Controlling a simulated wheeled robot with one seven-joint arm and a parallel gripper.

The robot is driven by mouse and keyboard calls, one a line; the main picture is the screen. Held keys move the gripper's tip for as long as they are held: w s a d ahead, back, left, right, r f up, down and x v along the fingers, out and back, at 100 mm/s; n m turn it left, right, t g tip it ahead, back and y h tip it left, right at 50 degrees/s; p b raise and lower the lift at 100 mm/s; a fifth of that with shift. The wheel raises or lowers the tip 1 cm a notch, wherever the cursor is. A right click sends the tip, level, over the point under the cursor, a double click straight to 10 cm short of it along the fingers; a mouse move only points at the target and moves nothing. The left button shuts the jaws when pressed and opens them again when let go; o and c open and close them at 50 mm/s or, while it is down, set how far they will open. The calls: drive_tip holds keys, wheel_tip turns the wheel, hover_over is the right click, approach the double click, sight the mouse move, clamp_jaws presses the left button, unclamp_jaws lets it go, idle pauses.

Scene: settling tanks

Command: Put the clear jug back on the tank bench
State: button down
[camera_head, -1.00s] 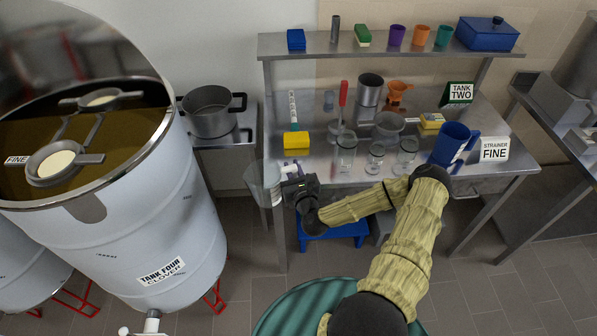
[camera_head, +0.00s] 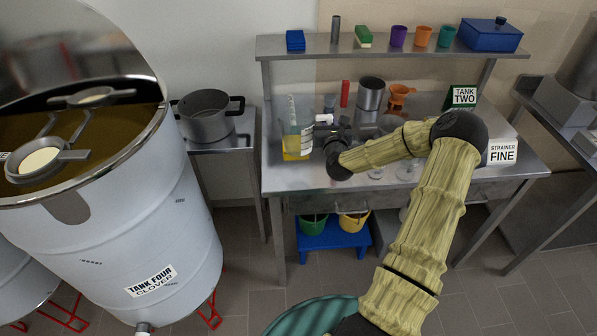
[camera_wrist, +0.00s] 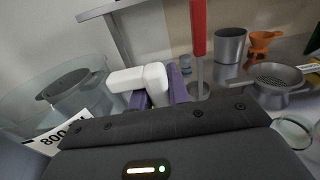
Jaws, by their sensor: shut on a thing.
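The clear jug (camera_head: 292,113) is over the left end of the tank bench (camera_head: 285,178), upright or nearly so. I cannot tell whether its base touches the top. My gripper (camera_head: 326,124) is at the jug's right side, shut on its white handle (camera_head: 323,118). In the wrist view the jug (camera_wrist: 30,105) fills the left side, with a measuring scale on its wall. The white handle (camera_wrist: 140,79) sits at my gripper's purple fingers (camera_wrist: 175,88).
A metal cup (camera_head: 370,94), an orange funnel (camera_head: 400,92) and a red-handled tool (camera_head: 345,92) stand behind my gripper. The bench's shelf (camera_head: 380,43) runs above. My arm hides several glasses. Tank four (camera_head: 150,220) and a pot (camera_head: 206,122) are to the left.

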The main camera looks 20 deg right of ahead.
wheel_tip(320, 180, down, 6)
drive_tip(key=p, duration=0.1)
idle(0.4)
drive_tip(key=shift+f, duration=0.2)
drive_tip(key=shift+f+p, duration=0.5)
drive_tip(key=shift+f, duration=1.3)
drive_tip(key=shift+f, duration=0.15)
drive_tip(key=c, duration=1.3)
unclamp_jaws()
drive_tip(key=shift+c, duration=0.2)
